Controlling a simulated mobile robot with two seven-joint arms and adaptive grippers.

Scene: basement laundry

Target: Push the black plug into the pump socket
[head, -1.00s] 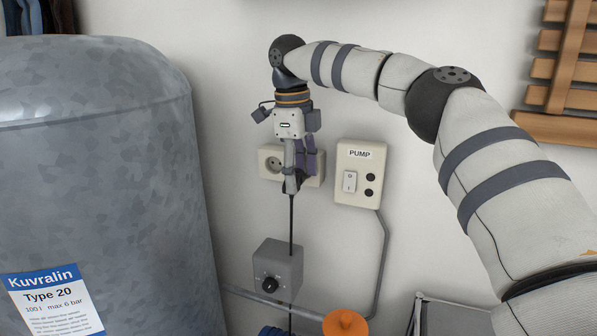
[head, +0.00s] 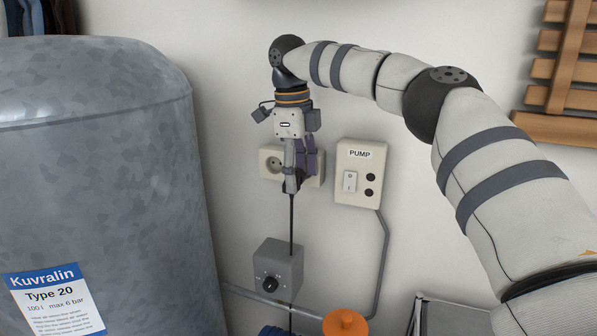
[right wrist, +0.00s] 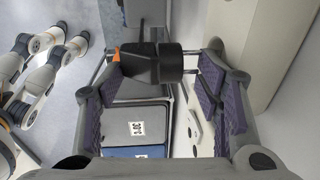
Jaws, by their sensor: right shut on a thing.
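My right gripper (head: 290,187) points down in front of the cream socket plate (head: 264,164) on the wall. The plate's left outlet shows; the rest is largely hidden behind the gripper. In the right wrist view the black plug (right wrist: 142,66) lies between the fingertips of the shut right gripper (right wrist: 160,62). Its two bare metal pins point right, towards the right-hand finger. I cannot tell how close they are to the outlet. A black cord (head: 291,222) hangs straight down from the gripper. My left gripper is not in view.
A cream PUMP box (head: 357,200) with a switch and two round black spots is right of the socket plate. A grey dial box (head: 296,262) is below. A large grey tank (head: 110,150) fills the left; a wooden slatted piece (head: 565,125) hangs upper right.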

